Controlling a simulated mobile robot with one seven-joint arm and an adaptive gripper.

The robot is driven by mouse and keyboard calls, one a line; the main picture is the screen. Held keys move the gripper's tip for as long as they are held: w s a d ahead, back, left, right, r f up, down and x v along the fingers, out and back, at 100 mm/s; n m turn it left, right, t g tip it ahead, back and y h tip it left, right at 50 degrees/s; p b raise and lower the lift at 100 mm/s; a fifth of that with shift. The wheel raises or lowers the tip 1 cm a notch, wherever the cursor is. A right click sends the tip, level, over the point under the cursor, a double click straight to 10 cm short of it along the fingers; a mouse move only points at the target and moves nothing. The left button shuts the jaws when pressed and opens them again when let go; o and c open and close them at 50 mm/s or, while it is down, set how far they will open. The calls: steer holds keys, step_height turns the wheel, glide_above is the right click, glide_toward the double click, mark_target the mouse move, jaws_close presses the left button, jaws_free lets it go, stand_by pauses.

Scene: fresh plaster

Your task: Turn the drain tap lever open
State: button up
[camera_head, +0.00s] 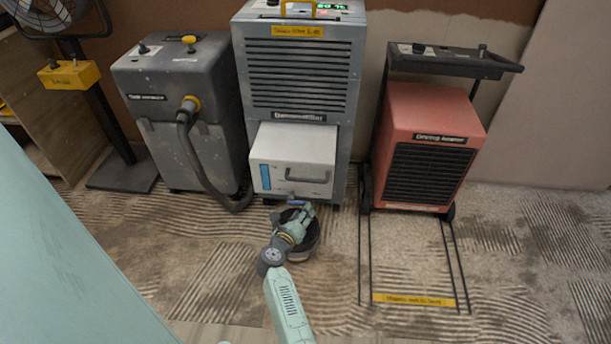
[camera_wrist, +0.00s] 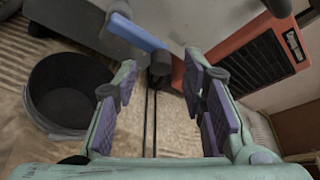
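The drain tap lever (camera_wrist: 140,34) is a blue bar on a dark tap body (camera_wrist: 160,66) at the foot of the grey dehumidifier (camera_head: 301,75). In the wrist view it runs slantwise from upper left to the tap. In the head view only a small blue bit of the lever (camera_head: 297,203) shows, just beyond my gripper (camera_head: 300,212). In the wrist view my gripper (camera_wrist: 162,78) is open, with purple pads spread apart and nothing between them. The lever lies ahead of the fingertips; I cannot tell the exact gap.
A black bucket (camera_wrist: 65,92) stands on the floor left of my fingers, partly under my arm in the head view. A red drying machine (camera_head: 430,140) stands to the right and a grey machine with a hose (camera_head: 190,110) to the left.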

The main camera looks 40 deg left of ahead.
steer(key=shift+b+x, duration=0.65)
steer(key=shift+x, duration=1)
steer(key=shift+c, duration=0.2)
steer(key=shift+r, duration=0.1)
jaws_close()
